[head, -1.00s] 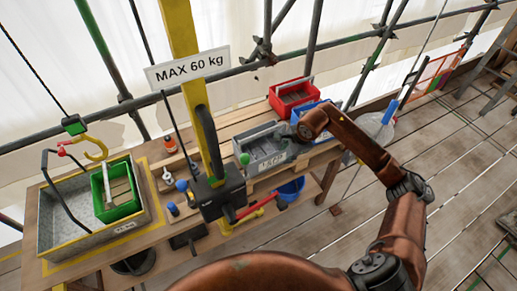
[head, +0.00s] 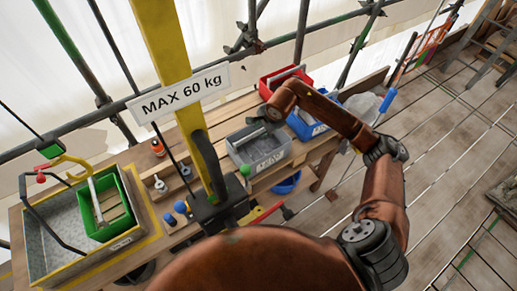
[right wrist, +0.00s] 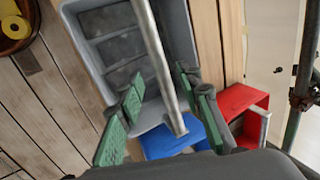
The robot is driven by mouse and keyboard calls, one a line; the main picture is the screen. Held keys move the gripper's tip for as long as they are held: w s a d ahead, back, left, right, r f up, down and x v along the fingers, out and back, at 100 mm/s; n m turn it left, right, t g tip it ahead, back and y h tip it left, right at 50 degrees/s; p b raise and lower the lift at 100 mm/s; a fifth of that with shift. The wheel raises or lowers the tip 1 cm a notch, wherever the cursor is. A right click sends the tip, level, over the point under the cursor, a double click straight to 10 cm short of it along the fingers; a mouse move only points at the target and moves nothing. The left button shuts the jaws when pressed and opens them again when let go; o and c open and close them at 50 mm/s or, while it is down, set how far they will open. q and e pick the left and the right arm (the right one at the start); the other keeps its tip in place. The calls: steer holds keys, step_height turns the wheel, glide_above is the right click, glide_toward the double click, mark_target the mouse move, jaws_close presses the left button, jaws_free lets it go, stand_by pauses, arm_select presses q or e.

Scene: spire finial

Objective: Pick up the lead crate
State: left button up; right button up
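The lead crate (head: 272,158) is a grey open box with a pale blurred label on the wooden bench, in the middle of the head view. It also shows in the right wrist view (right wrist: 180,30), with dark grey slabs inside and a metal bar handle (right wrist: 156,55) across its top. My right gripper (head: 260,118) is above the far side of the crate, partly hidden by its own arm. In the right wrist view my right gripper (right wrist: 165,98) has its green-padded fingers apart, with the bar between them; I see no clamping. My left gripper is out of view.
A blue crate (head: 306,128) and a red crate (head: 275,80) stand close behind and right of the lead crate. A yellow post (head: 172,60) with a MAX 60 kg sign (head: 180,92) stands left. A green crate (head: 126,190) sits in a grey tray (head: 42,262).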

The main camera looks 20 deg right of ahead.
mark_target(259, 131)
steer(key=x, duration=0.2)
steer(key=shift+w+a+f+p, duration=0.15)
steer(key=shift+w+f+p, duration=0.15)
steer(key=shift+w+p, duration=0.1)
steer(key=shift+w+f, duration=0.1)
steer(key=shift+f, duration=0.5)
steer(key=c, duration=0.9)
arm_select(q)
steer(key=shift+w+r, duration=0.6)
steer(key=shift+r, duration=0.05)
arm_select(e)
jaws_close()
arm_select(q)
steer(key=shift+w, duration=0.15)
arm_select(e)
steer(key=shift+w+r, duration=0.1)
